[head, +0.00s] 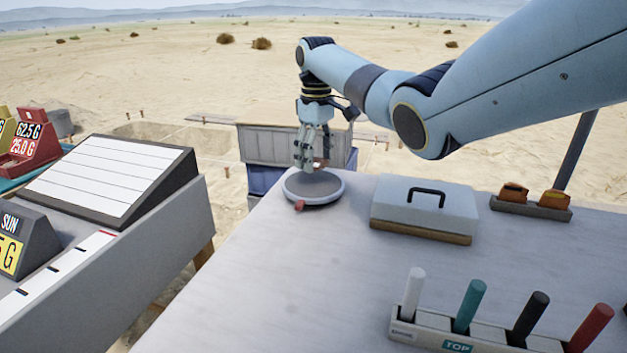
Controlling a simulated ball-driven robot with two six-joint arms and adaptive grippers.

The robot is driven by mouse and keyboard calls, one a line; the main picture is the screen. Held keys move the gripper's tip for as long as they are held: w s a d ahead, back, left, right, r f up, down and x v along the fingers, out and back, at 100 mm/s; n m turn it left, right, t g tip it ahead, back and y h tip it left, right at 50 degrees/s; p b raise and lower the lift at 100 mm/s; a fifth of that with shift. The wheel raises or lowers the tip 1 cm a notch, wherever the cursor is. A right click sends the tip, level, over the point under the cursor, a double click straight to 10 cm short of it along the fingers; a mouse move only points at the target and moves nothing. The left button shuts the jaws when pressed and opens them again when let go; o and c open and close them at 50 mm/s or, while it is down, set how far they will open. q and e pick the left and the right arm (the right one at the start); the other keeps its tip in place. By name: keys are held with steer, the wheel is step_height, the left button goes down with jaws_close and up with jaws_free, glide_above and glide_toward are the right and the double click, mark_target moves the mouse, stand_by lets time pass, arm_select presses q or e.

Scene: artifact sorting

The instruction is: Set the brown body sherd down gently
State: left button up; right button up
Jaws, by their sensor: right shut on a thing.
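My right gripper (309,166) points down, low over a round grey disc with a pale rim (330,190) at the table's far left corner. The gripper is shut on the brown body sherd (319,164), of which only a small brownish bit shows by the fingertips. The fingers hide most of the sherd, and I cannot tell whether it touches the disc. My left gripper is not in view.
A small reddish piece (299,205) is at the disc's front edge. A white lidded box (405,207) with a dark handle stands right of the disc. A marker rack (430,332) is at the front. The table's middle left is clear.

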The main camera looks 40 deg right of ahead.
mark_target(313, 182)
steer(key=shift+w+a+f, duration=0.1)
steer(key=shift+w+f, duration=0.2)
steer(key=shift+f, duration=0.15)
step_height(313, 182, down, 4)
steer(key=shift+r+b, duration=0.15)
steer(key=shift+b, duration=0.5)
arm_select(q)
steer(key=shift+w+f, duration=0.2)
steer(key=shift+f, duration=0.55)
arm_select(e)
steer(key=shift+r, duration=0.1)
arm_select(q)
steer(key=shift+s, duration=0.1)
arm_select(e)
steer(key=o, duration=1.2)
steer(key=shift+c, duration=0.2)
arm_select(q)
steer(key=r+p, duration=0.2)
steer(key=p, duration=0.1)
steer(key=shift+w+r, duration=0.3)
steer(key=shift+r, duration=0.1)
arm_select(e)
step_height(313, 182, up, 12)
steer(key=shift+r, duration=0.1)
